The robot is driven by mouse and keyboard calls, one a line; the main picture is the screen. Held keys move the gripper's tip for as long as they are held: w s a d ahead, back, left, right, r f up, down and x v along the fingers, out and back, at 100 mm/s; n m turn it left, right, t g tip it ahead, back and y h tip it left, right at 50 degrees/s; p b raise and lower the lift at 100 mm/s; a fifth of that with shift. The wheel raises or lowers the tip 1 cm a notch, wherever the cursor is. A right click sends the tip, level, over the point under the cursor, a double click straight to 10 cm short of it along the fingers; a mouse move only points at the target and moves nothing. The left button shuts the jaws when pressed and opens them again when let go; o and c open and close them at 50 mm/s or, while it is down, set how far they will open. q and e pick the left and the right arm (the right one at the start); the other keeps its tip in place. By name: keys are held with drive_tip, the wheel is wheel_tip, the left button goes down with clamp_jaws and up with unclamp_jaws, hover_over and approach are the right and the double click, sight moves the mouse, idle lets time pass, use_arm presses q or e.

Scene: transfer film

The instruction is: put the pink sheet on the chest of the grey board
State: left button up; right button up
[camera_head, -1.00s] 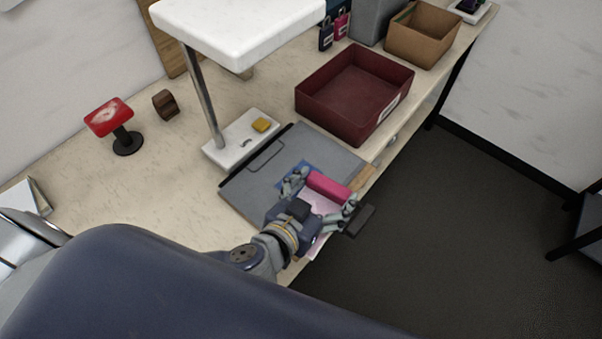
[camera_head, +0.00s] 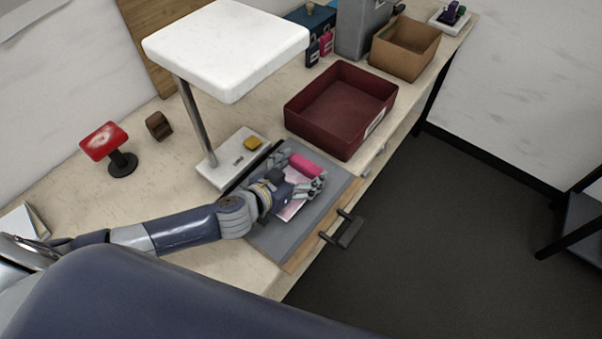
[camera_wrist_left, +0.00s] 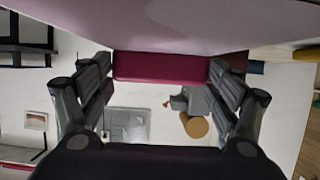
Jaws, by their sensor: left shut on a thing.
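The grey board (camera_head: 325,209) lies flat on the bench, with a dark strip along its far left edge. My left gripper (camera_head: 301,174) is over the board's middle, shut on the magenta bar (camera_head: 305,165) of the pink sheet. The pale pink sheet (camera_head: 291,209) shows partly below the fingers; the hand hides much of it. In the left wrist view, the magenta bar (camera_wrist_left: 165,67) spans between the two fingers, and the sheet (camera_wrist_left: 180,25) fills the top. I cannot tell whether the sheet touches the board. My right gripper is not in view.
A white-topped stand (camera_head: 226,50) rises behind the board, with a yellow block (camera_head: 253,143) on its base. A dark red tray (camera_head: 341,105) and a cardboard box (camera_head: 405,48) stand beyond. A black handle (camera_head: 345,230) juts past the bench's front edge. A red-topped stand (camera_head: 104,142) is left.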

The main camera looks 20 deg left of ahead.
sight(299, 178)
use_arm(q)
drive_tip(key=shift+w+f, duration=0.15)
drive_tip(key=shift+f, duration=1.6)
drive_tip(key=shift+f, duration=0.15)
drive_tip(key=o, duration=0.9)
drive_tip(key=shift+c, duration=0.2)
drive_tip(key=shift+a+r, duration=0.1)
drive_tip(key=shift+r, duration=0.1)
drive_tip(key=b+v, duration=0.1)
drive_tip(key=v, duration=0.9)
drive_tip(key=shift+s+a+r+b, duration=0.1)
drive_tip(key=shift+s+a+b, duration=0.05)
drive_tip(key=shift+s+b, duration=0.2)
drive_tip(key=shift+s+a+r, duration=0.15)
drive_tip(key=shift+s+r, duration=0.15)
drive_tip(key=shift+s, duration=0.25)
